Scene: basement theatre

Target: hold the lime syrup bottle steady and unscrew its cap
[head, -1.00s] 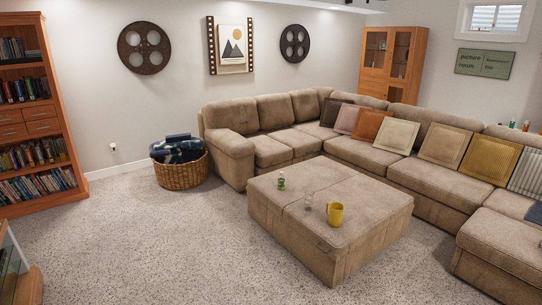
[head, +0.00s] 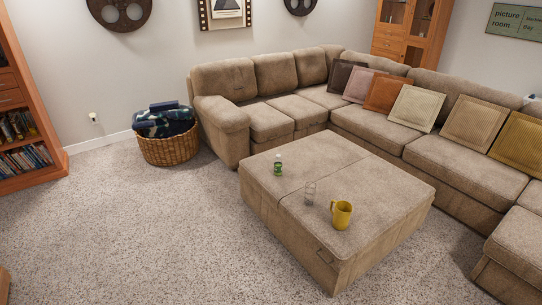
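A small green bottle with a pale cap, likely the lime syrup bottle (head: 278,166), stands upright on the left part of the beige ottoman (head: 300,155). Its label is too small to read. A clear glass (head: 310,193) and a yellow mug (head: 341,214) stand to its right and nearer to me on the same ottoman. Neither of my grippers shows in the head view, and nothing touches the bottle.
A beige corner sofa (head: 265,120) with several cushions runs behind and to the right of the ottoman. A wicker basket (head: 168,150) stands by the wall and a bookcase (head: 20,130) at the left. Carpet (head: 150,235) in front and left is clear.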

